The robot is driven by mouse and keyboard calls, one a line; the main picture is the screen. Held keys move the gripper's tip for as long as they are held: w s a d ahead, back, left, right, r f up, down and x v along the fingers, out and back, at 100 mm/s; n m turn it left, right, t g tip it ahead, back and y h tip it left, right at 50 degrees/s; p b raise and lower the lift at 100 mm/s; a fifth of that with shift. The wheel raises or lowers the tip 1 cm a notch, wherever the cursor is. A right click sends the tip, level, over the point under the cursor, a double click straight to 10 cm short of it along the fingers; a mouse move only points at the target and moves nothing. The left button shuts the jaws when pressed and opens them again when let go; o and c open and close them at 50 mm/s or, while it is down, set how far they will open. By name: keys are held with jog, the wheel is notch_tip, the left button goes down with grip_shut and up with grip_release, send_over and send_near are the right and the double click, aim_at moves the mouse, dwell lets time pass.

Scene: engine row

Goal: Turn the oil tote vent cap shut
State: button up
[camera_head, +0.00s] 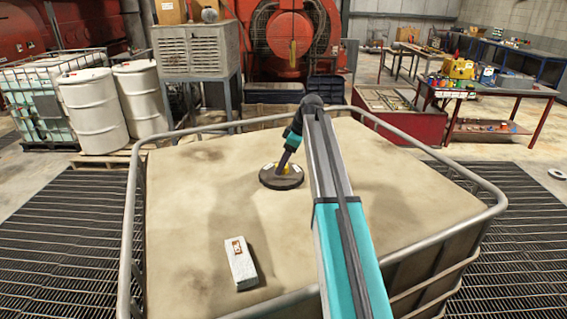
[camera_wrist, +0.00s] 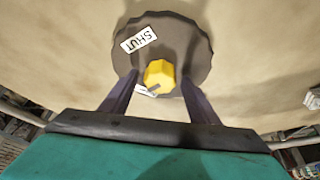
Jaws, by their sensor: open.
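The oil tote (camera_head: 195,205) has a pale, stained top inside a grey tubular cage. Its vent cap (camera_head: 268,182) is a dark disc near the middle of the top. In the wrist view the cap (camera_wrist: 185,40) carries a white label reading SHUT (camera_wrist: 139,40) at its upper left and a yellow knob (camera_wrist: 160,73) near its lower edge. A small white mark shows just below the knob, partly hidden. My gripper (camera_wrist: 160,79) is open, one dark finger on each side of the knob; contact cannot be told. In the head view my gripper (camera_head: 282,167) is over the cap.
A white block with a label (camera_head: 241,266) lies on the tote top near the front. The tote's cage rail (camera_head: 131,225) surrounds the top. White drums (camera_head: 93,108) stand at left, a red-framed workbench (camera_head: 490,90) at right. Grated floor flanks the tote.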

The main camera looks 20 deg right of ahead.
jog(key=c, duration=1)
jog(key=shift+c, duration=0.2)
